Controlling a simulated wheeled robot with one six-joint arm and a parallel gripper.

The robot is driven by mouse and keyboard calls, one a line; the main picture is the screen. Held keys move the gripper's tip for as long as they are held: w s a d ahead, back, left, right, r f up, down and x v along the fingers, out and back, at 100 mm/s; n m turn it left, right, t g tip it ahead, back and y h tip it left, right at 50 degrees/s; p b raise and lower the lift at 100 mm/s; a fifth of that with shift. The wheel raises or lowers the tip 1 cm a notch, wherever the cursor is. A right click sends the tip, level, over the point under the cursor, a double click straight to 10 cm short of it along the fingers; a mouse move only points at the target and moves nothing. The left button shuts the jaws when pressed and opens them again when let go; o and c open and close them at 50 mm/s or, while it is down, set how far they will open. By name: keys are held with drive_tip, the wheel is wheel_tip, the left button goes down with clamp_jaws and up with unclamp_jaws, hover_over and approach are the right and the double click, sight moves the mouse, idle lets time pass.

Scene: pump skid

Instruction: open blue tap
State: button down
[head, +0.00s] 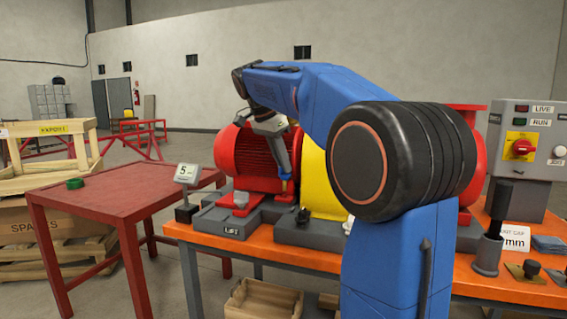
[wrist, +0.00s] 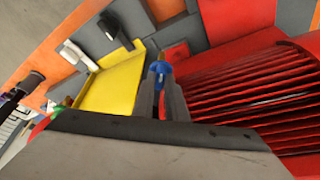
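The blue tap (wrist: 160,68) shows in the wrist view right at the tips of my gripper, between the yellow guard and the red finned motor. My gripper (wrist: 160,82) has its two grey fingers close together, one on each side of the tap's handle, with a narrow gap between them. They look closed on the handle, and part of it is hidden by the fingertips. In the head view, my gripper (head: 285,172) points down in front of the red motor, and a small blue piece of the tap shows at its tips above a brass-coloured stem.
The red motor (head: 243,160) and yellow guard (head: 318,180) stand close around my gripper on the orange bench (head: 310,257). A control box (head: 525,150) stands at the right. A red table (head: 105,200) at the left is mostly clear.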

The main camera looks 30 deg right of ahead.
drive_tip(key=shift+n, duration=0.4)
drive_tip(key=n+t, duration=0.1)
drive_tip(key=n, duration=0.1)
drive_tip(key=shift+s+n, duration=0.15)
drive_tip(key=shift+n, duration=0.15)
drive_tip(key=shift+s+n+t+y, duration=0.15)
drive_tip(key=shift+n+t, duration=0.3)
drive_tip(key=shift+n, duration=0.55)
drive_tip(key=shift+w+n+t+y, duration=0.1)
drive_tip(key=shift+n+t+y, duration=0.25)
drive_tip(key=shift+n, duration=0.65)
drive_tip(key=c, duration=2)
unclamp_jaws()
drive_tip(key=shift+c, duration=0.2)
drive_tip(key=v, duration=1.7)
drive_tip(key=shift+s, duration=0.25)
drive_tip(key=shift+a+r, duration=0.1)
drive_tip(key=shift+r, duration=0.05)
